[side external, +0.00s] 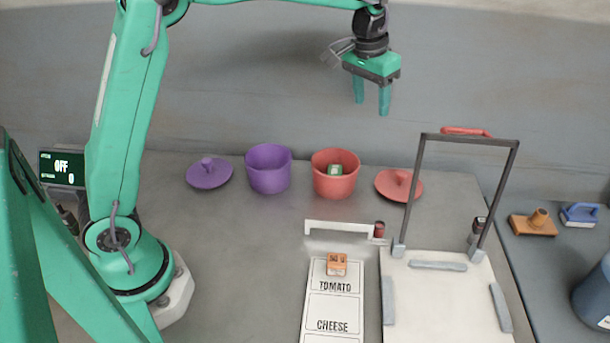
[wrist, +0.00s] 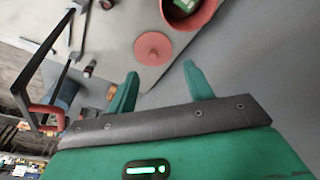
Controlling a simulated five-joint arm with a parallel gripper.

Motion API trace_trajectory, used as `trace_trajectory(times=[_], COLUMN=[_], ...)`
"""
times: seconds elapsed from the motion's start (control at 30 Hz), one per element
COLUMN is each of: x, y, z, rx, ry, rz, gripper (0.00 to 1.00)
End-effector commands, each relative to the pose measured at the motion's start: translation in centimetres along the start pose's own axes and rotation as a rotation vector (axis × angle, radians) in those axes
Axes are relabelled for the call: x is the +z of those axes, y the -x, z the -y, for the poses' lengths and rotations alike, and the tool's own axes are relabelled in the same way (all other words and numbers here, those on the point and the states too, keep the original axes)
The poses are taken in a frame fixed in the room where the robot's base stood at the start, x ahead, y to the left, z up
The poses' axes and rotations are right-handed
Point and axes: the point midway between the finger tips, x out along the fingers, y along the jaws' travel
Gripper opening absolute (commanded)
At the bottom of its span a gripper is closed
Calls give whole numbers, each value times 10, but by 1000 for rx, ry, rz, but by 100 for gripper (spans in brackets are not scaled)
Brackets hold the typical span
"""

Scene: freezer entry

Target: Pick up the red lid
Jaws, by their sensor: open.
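The red lid (side external: 398,185) lies flat on the grey table, knob up, just right of the red pot (side external: 335,178). In the wrist view the red lid (wrist: 153,48) shows beyond my fingertips, with the red pot (wrist: 190,10) cut off at the top edge. My gripper (side external: 371,108) is high above the table, fingers pointing down, open and empty. In the wrist view my gripper (wrist: 160,70) has a clear gap between its fingers. A green item sits inside the red pot. The lid is partly behind the metal frame's left post in the side view.
A dark metal frame (side external: 413,190) with a red handle stands close right of the lid. A purple pot (side external: 268,172) and purple lid (side external: 209,172) are to the left. A labelled board (side external: 334,300) holds an orange block (side external: 336,264). Brushes (side external: 533,223) lie at the right.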

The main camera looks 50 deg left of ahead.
Motion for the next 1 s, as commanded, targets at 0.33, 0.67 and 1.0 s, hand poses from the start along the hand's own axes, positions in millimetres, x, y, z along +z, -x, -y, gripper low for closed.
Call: trace_trajectory(times=[0.33, 0.67, 1.0], x=[-47, -74, -80], y=[-67, -136, -168], z=[-18, -34, -40], rx=[-5, -12, -16], ry=[0, 0, 0], rz=[78, 143, 172], gripper=[51, 51, 51])
